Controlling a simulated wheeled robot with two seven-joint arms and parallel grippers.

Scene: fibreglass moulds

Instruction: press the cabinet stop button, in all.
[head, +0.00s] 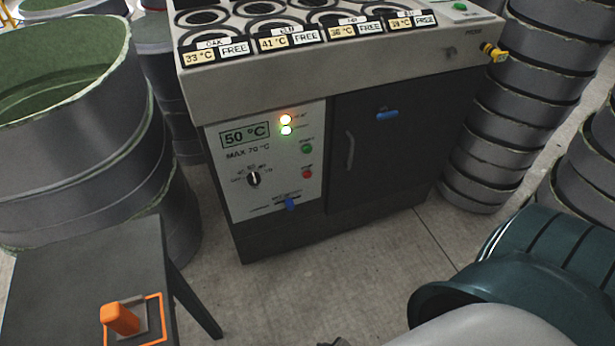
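The cabinet (330,85) stands ahead of me with a light control panel on its left front. The red stop button (307,174) is on the right side of this panel, below the green start button (307,149). Nothing covers or touches the red button. Two lamps above are lit, an amber one (286,119) and a pale green one (286,130). The panel display (245,134) reads 50 °C. A small dark tip (335,342) at the bottom edge may belong to my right gripper; its fingers cannot be made out. My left gripper is out of view.
A dark table (75,265) with an orange-handled item (120,319) stands at lower left. Stacked grey moulds rise at left (60,130) and right (510,125). A teal ribbed container (530,255) lies at lower right. The floor (340,270) before the cabinet is clear.

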